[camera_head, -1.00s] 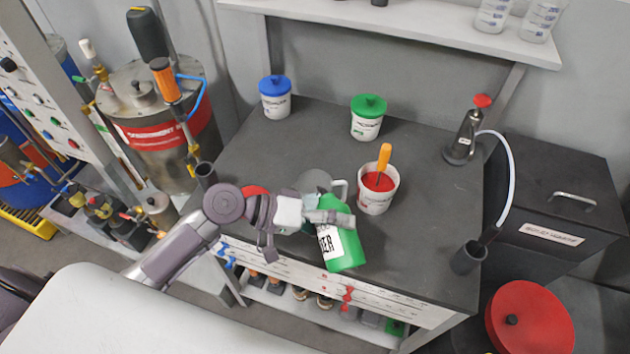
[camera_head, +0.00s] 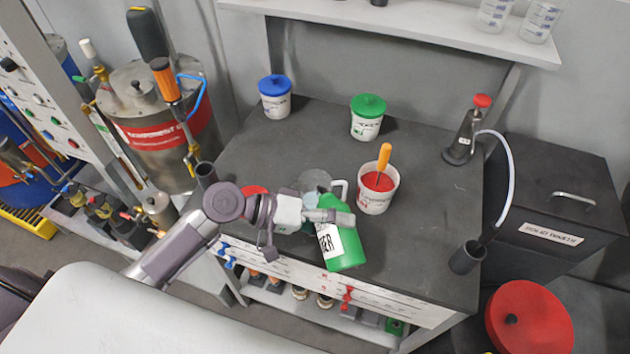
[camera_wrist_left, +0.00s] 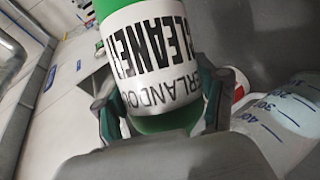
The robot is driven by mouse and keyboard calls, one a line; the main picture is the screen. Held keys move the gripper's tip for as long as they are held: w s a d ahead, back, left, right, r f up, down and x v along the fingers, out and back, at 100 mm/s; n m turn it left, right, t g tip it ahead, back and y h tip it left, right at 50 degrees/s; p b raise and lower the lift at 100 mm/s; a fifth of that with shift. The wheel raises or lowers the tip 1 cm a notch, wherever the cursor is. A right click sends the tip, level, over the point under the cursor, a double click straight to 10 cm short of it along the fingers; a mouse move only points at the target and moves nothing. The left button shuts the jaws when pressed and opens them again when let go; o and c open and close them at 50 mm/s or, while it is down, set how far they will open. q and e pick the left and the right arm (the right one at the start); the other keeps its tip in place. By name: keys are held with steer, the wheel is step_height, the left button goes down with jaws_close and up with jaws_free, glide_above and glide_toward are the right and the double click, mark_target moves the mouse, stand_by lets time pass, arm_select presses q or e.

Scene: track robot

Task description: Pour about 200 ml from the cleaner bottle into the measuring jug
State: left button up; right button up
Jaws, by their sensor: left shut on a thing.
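The green cleaner bottle (camera_head: 342,240) with a white label is held over the front part of the dark bench top, slightly tilted in the head view. My left gripper (camera_head: 328,216) is shut on it; in the left wrist view its fingers (camera_wrist_left: 160,110) flank the bottle (camera_wrist_left: 152,50), whose label reads CLEANER. The clear measuring jug (camera_head: 316,181) stands just behind the gripper, its handle to the right and its lower part hidden by my gripper. Its graduated wall shows at the right of the left wrist view (camera_wrist_left: 280,115). The bottle's mouth and the jug's liquid level cannot be made out. My right gripper is not in view.
A white tub of red contents with an orange-handled tool (camera_head: 375,195) stands close right of the bottle. A green-lidded tub (camera_head: 368,122) and blue-lidded tub (camera_head: 275,103) are behind. A dispenser with a red knob (camera_head: 464,140) stands at right.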

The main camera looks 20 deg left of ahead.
arm_select(q)
steer(key=shift+r, duration=0.1)
stand_by(0.5)
step_height(320, 180, down, 5)
steer(key=m+t+y+b, duration=0.1)
steer(key=m+b, duration=0.2)
steer(key=shift+t+y+b, duration=0.3)
steer(key=shift+t+b, duration=0.05)
steer(key=shift+t, duration=0.05)
steer(key=shift+r+m+p, duration=0.15)
steer(key=shift+m+p, duration=0.15)
steer(key=shift+m+t+y, duration=0.3)
steer(key=shift+t+y, duration=0.1)
steer(key=shift+s+d+f+m+t+y+p, duration=0.25)
steer(key=shift+f+m+t, duration=0.25)
steer(key=shift+m+t, duration=0.25)
steer(key=shift+s+d+f+m+t+y+p, duration=0.15)
steer(key=shift+s+f+m+t+y+p, duration=0.25)
steer(key=shift+m, duration=0.45)
steer(key=shift+s+d+f+m+t+y+p, duration=0.1)
steer(key=shift+d+f+m+t+y+p, duration=0.15)
steer(key=shift+f+m+t, duration=0.45)
steer(key=shift+r, duration=0.15)
